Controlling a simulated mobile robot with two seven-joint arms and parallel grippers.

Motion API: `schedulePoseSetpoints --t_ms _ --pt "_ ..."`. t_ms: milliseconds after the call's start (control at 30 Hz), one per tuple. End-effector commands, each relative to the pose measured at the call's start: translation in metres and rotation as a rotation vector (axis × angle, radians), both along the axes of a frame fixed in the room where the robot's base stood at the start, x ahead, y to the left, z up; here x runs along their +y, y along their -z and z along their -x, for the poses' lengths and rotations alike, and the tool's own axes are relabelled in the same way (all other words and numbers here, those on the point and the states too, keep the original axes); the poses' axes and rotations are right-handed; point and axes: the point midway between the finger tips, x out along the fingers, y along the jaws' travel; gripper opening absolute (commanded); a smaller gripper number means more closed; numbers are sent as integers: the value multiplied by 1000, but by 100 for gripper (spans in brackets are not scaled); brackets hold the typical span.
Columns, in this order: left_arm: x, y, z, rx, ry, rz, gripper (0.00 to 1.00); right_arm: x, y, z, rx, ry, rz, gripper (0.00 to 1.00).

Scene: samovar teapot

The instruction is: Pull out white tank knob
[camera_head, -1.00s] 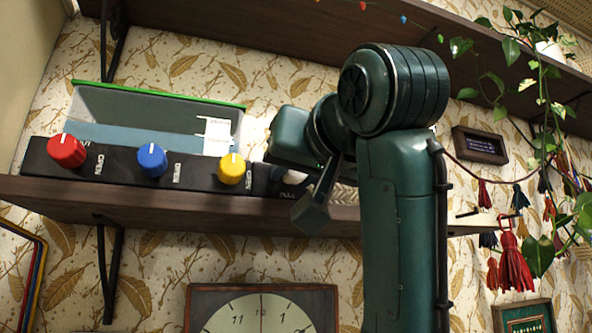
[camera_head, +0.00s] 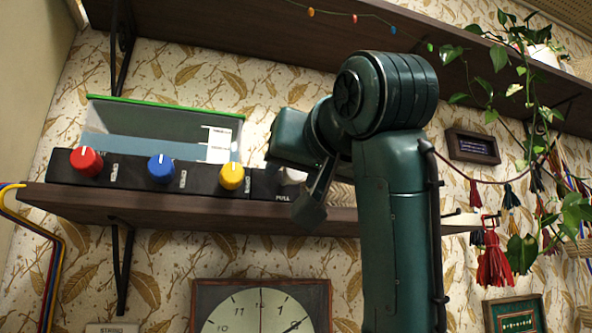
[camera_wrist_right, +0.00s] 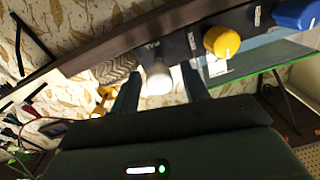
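The white tank knob (camera_head: 293,175) sticks out at the right end of the black control box, above a PULL label. In the head view it is partly hidden by my right gripper (camera_head: 300,185). The right wrist view shows the knob (camera_wrist_right: 157,79) between the two dark fingers of this gripper (camera_wrist_right: 160,74). The fingers are apart, with a gap visible on each side of the knob, so the gripper is open around it. How deep the knob sits between the fingers is hard to tell. My left gripper is not in view.
Red (camera_head: 86,161), blue (camera_head: 161,168) and yellow (camera_head: 231,177) knobs line the box to the left. A clear tank (camera_head: 155,148) with a green rim stands behind them. The wooden shelf (camera_head: 180,209) runs below, with a clock (camera_head: 262,308) under it. A tassel garland hangs at right.

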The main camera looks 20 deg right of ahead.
Motion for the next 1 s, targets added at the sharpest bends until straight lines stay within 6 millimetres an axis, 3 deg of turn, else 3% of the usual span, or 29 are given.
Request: schedulePoseSetpoints --t_ms 367,1000 --pt "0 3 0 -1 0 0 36 -1 0 6 -3 1 -1 49" --pt "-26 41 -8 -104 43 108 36 -7 8 88 -3 5 0 49"
